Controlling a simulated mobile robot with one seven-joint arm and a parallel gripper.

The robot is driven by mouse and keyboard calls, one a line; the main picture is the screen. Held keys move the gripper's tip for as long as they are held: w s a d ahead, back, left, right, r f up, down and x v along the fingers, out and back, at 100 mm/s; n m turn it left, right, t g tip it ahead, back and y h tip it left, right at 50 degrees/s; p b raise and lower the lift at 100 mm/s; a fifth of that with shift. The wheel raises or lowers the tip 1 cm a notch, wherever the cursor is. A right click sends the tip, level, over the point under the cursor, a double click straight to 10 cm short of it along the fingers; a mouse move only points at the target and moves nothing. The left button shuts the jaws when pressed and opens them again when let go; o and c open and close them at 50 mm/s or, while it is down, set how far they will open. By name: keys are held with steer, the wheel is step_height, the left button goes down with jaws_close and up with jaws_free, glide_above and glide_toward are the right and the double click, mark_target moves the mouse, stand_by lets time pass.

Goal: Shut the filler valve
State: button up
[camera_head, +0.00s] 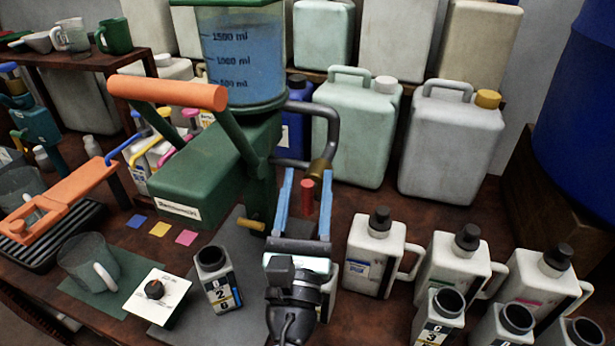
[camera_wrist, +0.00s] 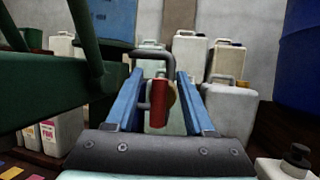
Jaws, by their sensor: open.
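The filler is a dark green machine (camera_head: 215,165) with a clear tank of blue liquid (camera_head: 243,60) on top. A dark bent pipe (camera_head: 330,125) with a brass collar (camera_head: 318,172) runs along its right side. A red grip (camera_head: 308,188), seemingly the valve handle, hangs near it; it also shows in the wrist view (camera_wrist: 158,104). My gripper (camera_head: 307,178) is open, its two blue fingers on either side of the red grip, with visible gaps in the wrist view (camera_wrist: 160,75). I cannot tell the valve's position.
An open-topped bottle (camera_head: 218,280) stands left of my gripper, beside a white dial card (camera_head: 156,292). An orange lever (camera_head: 168,92) reaches left from the filler. Capped white jugs (camera_head: 372,252) stand to the right, with large canisters (camera_head: 450,140) behind.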

steer(key=shift+w, duration=0.15)
steer(key=shift+c, duration=0.2)
jaws_close()
